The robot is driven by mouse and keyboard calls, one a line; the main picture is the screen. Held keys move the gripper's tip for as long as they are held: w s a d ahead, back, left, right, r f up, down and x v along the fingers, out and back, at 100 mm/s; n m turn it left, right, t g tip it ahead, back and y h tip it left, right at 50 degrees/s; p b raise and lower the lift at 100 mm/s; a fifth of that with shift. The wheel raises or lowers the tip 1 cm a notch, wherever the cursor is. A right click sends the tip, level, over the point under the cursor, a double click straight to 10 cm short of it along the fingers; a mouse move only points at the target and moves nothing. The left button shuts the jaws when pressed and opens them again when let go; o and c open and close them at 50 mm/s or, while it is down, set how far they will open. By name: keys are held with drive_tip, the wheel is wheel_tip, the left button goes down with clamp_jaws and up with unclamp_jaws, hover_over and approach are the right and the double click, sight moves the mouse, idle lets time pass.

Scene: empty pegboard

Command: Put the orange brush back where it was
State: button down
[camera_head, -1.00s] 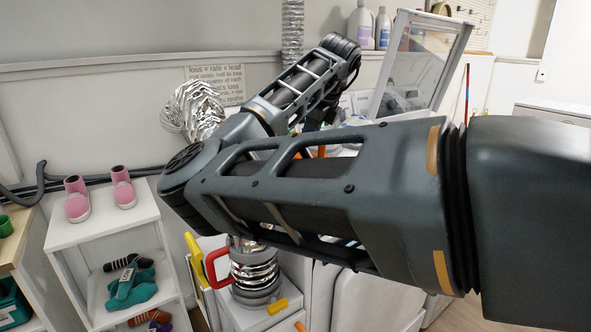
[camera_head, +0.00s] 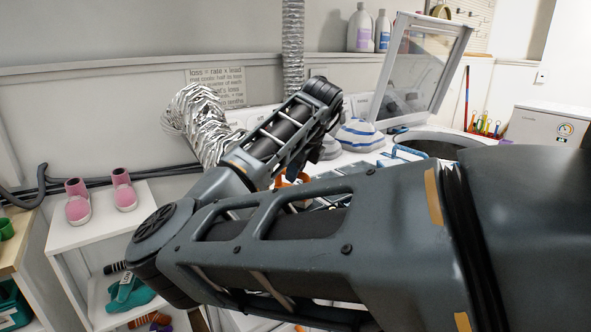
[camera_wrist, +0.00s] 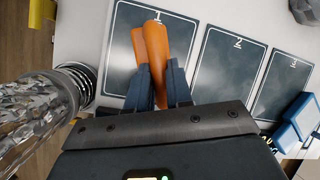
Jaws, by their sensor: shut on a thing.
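In the wrist view my gripper (camera_wrist: 162,82) is shut on an orange thing (camera_wrist: 150,48), which I take to be the orange brush. It shows as two orange lengths side by side, sticking out past the dark blue fingers; no bristles can be made out. It is over a dark panel marked 1 (camera_wrist: 125,50) on a white surface. I cannot tell whether it touches the panel. In the head view a bit of orange (camera_head: 290,181) shows behind my arm; my arm hides the gripper itself. A pegboard (camera_head: 472,14) hangs at the upper right.
Panels marked 2 (camera_wrist: 222,65) and 3 (camera_wrist: 285,85) lie to the right. A silver flexible duct (camera_wrist: 35,110) is close on the left. An open clear lid (camera_head: 420,65) stands behind, by a round opening (camera_head: 440,146). Pink shoes (camera_head: 77,200) stand on a white shelf.

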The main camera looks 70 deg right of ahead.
drive_tip(key=shift+f, duration=0.1)
drive_tip(key=c, duration=1)
unclamp_jaws()
drive_tip(key=v, duration=1.2)
